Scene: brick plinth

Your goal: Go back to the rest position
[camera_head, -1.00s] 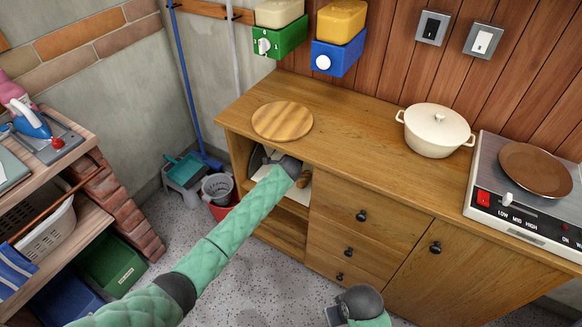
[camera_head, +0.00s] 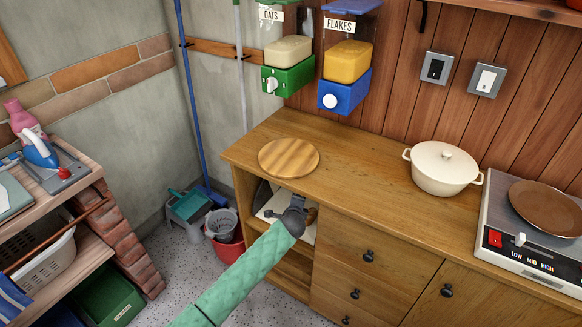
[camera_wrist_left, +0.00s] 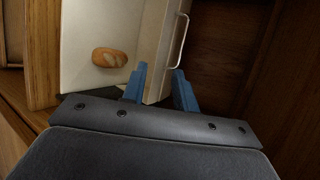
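My left gripper (camera_head: 295,202) is at the open shelf of the wooden cabinet, under the counter. In the left wrist view its two blue fingers (camera_wrist_left: 160,88) are apart, one on each side of a pale upright panel (camera_wrist_left: 161,50) with a metal handle (camera_wrist_left: 180,38). I cannot tell whether they touch it. The panel borders a white surface (camera_wrist_left: 85,35) on which a brown loaf-like item (camera_wrist_left: 109,58) lies. In the head view the gripper hides part of this white piece (camera_head: 270,207). My right gripper is not in view.
The cabinet counter (camera_head: 370,160) carries a round wooden board (camera_head: 289,157), a lidded cream pot (camera_head: 443,166) and a hob (camera_head: 500,212) with a brown pan (camera_head: 545,208). A brick-sided bench (camera_head: 118,232) stands left. Buckets (camera_head: 222,226) stand on the floor between.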

